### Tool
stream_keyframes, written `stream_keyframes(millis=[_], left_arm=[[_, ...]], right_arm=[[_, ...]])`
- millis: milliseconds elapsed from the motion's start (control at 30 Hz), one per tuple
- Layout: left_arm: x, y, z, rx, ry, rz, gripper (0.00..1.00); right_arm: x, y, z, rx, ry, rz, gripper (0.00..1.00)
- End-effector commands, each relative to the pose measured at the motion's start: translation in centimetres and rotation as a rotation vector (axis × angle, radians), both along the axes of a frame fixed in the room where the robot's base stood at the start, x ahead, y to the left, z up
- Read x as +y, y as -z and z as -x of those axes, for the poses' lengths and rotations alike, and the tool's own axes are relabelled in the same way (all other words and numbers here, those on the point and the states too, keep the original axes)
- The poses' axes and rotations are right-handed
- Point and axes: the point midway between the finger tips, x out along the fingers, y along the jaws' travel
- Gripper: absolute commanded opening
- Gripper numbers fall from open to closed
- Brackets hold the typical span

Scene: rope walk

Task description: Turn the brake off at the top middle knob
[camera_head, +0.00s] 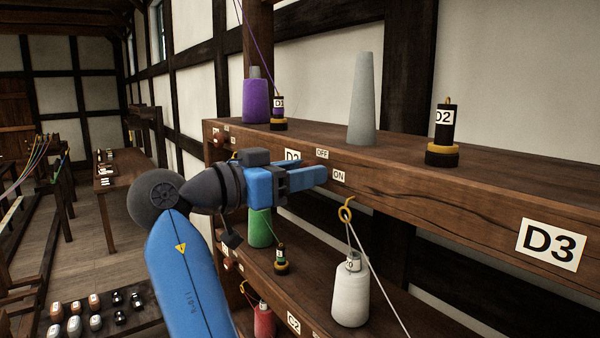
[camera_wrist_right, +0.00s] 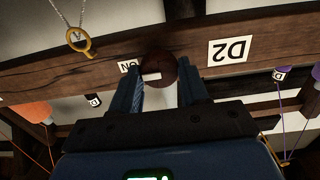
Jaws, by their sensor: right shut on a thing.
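The dark red-brown knob (camera_wrist_right: 157,68) sits on the front of the top beam, beside the label D2 (camera_wrist_right: 229,51). A white mark on it points towards the ON label (camera_wrist_right: 129,66). My right gripper (camera_wrist_right: 162,82) is shut on this knob, with one finger on each side of it. In the head view my right gripper (camera_head: 318,172) reaches to the beam from the left, and its fingers mostly hide the knob. The OFF label (camera_head: 322,153) is above the fingertips and the ON label (camera_head: 339,176) is at their right. My left gripper is not in view.
The top shelf (camera_head: 480,168) bears a grey cone (camera_head: 362,100), a purple spool (camera_head: 255,100) and small dark bobbins. A white spool (camera_head: 351,290) stands below, its thread running through a yellow hook (camera_head: 346,208). A green spool (camera_head: 260,228) is below my gripper.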

Motion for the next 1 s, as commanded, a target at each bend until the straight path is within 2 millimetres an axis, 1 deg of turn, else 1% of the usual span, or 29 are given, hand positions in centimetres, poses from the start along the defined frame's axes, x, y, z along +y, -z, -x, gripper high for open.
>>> stream_keyframes(millis=[167, 367, 1000], left_arm=[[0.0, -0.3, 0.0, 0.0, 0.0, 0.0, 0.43], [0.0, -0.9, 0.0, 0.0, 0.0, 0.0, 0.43], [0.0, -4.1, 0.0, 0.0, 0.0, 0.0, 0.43]], right_arm=[[0.0, -0.1, 0.0, 0.031, 0.002, 0.024, 0.14], [0.0, -0.2, -0.1, 0.117, 0.002, 0.086, 0.14], [0.1, -0.2, -0.3, 0.591, 0.002, 0.431, 0.14]])
